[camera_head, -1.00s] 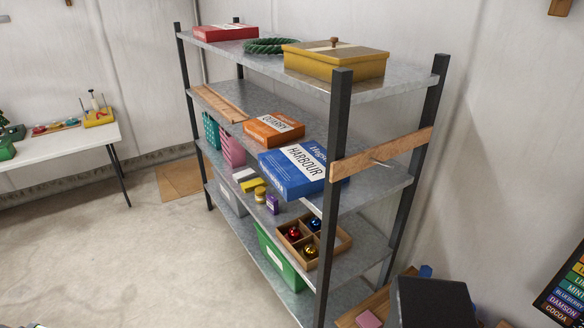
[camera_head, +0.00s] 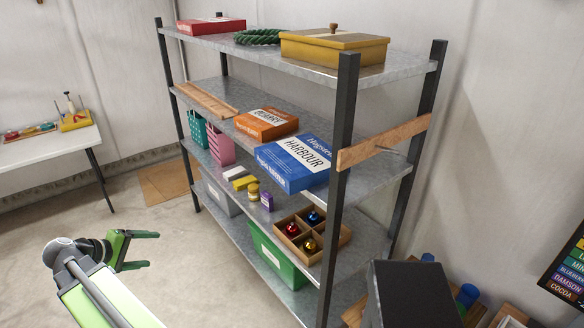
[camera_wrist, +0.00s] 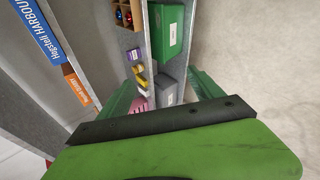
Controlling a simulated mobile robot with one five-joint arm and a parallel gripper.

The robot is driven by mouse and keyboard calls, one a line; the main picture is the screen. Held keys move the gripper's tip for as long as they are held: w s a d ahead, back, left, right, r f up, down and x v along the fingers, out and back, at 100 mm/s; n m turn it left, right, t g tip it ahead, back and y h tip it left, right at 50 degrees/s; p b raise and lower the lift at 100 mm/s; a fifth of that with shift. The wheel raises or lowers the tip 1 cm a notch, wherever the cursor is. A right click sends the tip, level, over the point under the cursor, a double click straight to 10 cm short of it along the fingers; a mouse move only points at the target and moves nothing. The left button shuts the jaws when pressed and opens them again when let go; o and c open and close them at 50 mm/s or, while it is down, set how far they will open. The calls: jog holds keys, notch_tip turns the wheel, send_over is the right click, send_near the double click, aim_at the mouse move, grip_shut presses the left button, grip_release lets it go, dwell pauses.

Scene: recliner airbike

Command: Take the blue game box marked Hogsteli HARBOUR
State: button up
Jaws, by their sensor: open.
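The blue game box (camera_head: 293,163) marked HARBOUR lies flat on the second shelf from the top, at its right end near the dark front post. Its blue side with "Hogsteli HARBOUR" also shows at the upper left of the wrist view (camera_wrist: 47,38). My gripper (camera_head: 150,250) is open and empty, out over the floor to the left of the shelf unit and lower than the box. The green fingers show in the wrist view with shelf contents beyond them.
An orange QUARRY box (camera_head: 266,124) lies left of the blue box. A wooden slat (camera_head: 384,142) crosses the right end between the posts. A divided wooden tray (camera_head: 312,238) and green bin (camera_head: 278,257) are below. A black box (camera_head: 412,295) stands front right. Floor left is clear.

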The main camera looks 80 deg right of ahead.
jog(key=s+d+r+m+g+h+b, duration=0.1)
jog(key=s+d+r+g, duration=0.2)
jog(key=s+d, duration=0.4)
jog(key=s+d+r+m+g+h, duration=0.1)
jog(key=s+d+r+m+g, duration=0.2)
jog(key=s+d, duration=0.35)
jog(key=g, duration=0.3)
send_near(272, 173)
jog(key=shift+h, duration=0.3)
jog(key=x, duration=0.3)
jog(key=b+x, duration=0.1)
jog(key=x, duration=0.2)
jog(key=shift+s+a+r, duration=0.1)
jog(key=shift+s+r, duration=0.15)
jog(key=shift+s, duration=0.05)
jog(key=x, duration=0.5)
jog(key=shift+s+f, duration=0.1)
jog(key=shift+f, duration=0.2)
grip_shut()
